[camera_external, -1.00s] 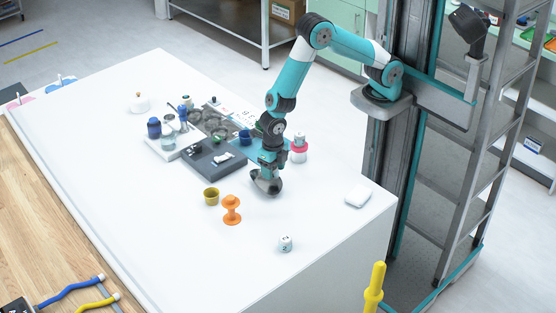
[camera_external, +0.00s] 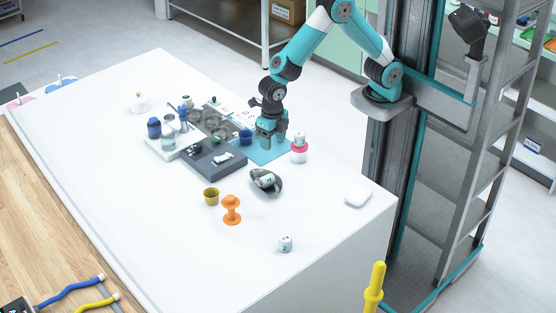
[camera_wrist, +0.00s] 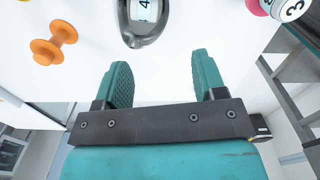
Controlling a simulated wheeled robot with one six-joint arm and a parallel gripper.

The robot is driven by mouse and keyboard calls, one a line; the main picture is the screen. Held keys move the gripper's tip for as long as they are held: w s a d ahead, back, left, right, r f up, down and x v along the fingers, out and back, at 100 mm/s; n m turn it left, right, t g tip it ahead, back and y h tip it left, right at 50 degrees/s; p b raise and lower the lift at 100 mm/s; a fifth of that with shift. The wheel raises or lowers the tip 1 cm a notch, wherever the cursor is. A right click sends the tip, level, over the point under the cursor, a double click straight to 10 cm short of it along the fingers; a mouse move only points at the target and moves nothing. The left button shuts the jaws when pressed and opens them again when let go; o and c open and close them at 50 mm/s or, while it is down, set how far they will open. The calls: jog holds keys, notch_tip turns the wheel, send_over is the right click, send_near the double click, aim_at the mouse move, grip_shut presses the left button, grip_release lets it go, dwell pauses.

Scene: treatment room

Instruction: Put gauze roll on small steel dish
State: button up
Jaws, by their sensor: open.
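A white roll marked 4 (camera_external: 267,181) lies in the small steel dish (camera_external: 277,189) near the middle of the white table. In the wrist view the roll (camera_wrist: 143,10) sits inside the dish (camera_wrist: 148,41), cut off by the top edge. My gripper (camera_external: 268,141) is above and behind the dish, apart from it. In the wrist view its two teal fingers (camera_wrist: 160,72) are spread with nothing between them.
A white roll (camera_external: 285,244) stands near the front. Another marked 3 (camera_wrist: 291,9) stands on a pink-red base. The right front is mostly clear.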

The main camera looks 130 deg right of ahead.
jog(key=s+a+r+m+y, duration=0.1)
jog(key=s+a+r+m, duration=0.2)
jog(key=s+a+r, duration=0.4)
jog(key=s+a+r+m+y, duration=0.1)
jog(key=s+a+r+m, duration=0.25)
jog(key=a, duration=0.45)
jog(key=s+a+r+m+y, duration=0.1)
jog(key=s+a+r+m, duration=0.1)
jog(key=s, duration=0.5)
jog(key=s+a+r+m+y, duration=0.1)
jog(key=s+a+r+m, duration=0.1)
jog(key=s+a+m, duration=0.2)
jog(key=s+a, duration=0.2)
jog(key=s, duration=0.2)
jog(key=shift+r, duration=0.15)
